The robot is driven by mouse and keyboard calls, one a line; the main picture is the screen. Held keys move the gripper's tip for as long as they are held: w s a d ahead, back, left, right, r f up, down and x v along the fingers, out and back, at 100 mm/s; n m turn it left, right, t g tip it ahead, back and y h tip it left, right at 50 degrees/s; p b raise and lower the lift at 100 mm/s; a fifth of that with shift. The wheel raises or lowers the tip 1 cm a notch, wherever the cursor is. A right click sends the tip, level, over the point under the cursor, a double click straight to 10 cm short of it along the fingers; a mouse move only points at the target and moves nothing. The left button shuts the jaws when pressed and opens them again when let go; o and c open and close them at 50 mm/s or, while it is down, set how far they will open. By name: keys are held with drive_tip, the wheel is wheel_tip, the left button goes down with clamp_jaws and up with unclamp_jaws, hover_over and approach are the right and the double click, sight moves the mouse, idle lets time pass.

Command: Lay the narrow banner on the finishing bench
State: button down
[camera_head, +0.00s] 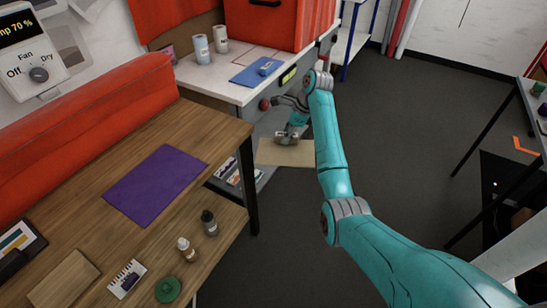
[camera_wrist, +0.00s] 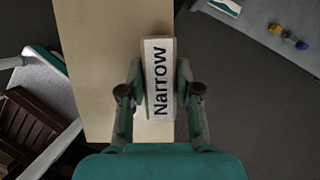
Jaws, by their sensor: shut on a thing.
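The narrow banner (camera_head: 285,154) is a flat tan sheet held out over the floor, between the wooden bench and my arm. Its white block labelled "Narrow" (camera_wrist: 160,60) shows in the wrist view, on the right part of the sheet (camera_wrist: 95,70). My gripper (camera_head: 289,136) is shut on this block, with one finger on each side in the wrist view. The wooden bench (camera_head: 225,128) is at the left in the head view, with a purple sheet (camera_head: 155,185) lying on it. I cannot tell from any marking which bench is the finishing bench.
Two small bottles (camera_head: 210,224) and a green round object (camera_head: 168,289) are near the wooden bench's front. A white-topped bench (camera_head: 215,78) behind carries a red case (camera_head: 275,25), rolls and a blue board. Another table (camera_head: 525,100) stands right. Open floor lies between.

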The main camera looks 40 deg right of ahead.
drive_tip(key=r, duration=0.1)
drive_tip(key=w+r+m, duration=0.1)
drive_tip(key=r, duration=0.1)
drive_tip(key=shift+w+d+m+t, duration=0.15)
drive_tip(key=shift+w+m+t, duration=0.15)
drive_tip(key=shift+w+m, duration=0.1)
drive_tip(key=shift+w+a+r+h, duration=0.4)
drive_tip(key=shift+w+a+r, duration=0.2)
drive_tip(key=shift+w+a, duration=0.15)
drive_tip(key=w+a+r, duration=0.1)
drive_tip(key=w+a, duration=0.2)
drive_tip(key=a, duration=0.6)
drive_tip(key=w+a+r, duration=0.1)
drive_tip(key=w+a, duration=0.2)
drive_tip(key=a, duration=0.6)
drive_tip(key=w+a+r, duration=0.1)
drive_tip(key=w+a, duration=0.2)
drive_tip(key=a, duration=0.6)
drive_tip(key=shift+w+r, duration=0.15)
drive_tip(key=shift+r, duration=0.15)
drive_tip(key=a+r+n, duration=0.1)
drive_tip(key=a+r, duration=0.1)
drive_tip(key=a, duration=1.5)
drive_tip(key=shift+y, duration=0.4)
drive_tip(key=shift+w+a+f, duration=0.1)
drive_tip(key=shift+a+f, duration=0.1)
drive_tip(key=shift+f, duration=1.55)
drive_tip(key=shift+a+f, duration=0.15)
drive_tip(key=shift+f, duration=1.55)
drive_tip(key=shift+f, duration=0.35)
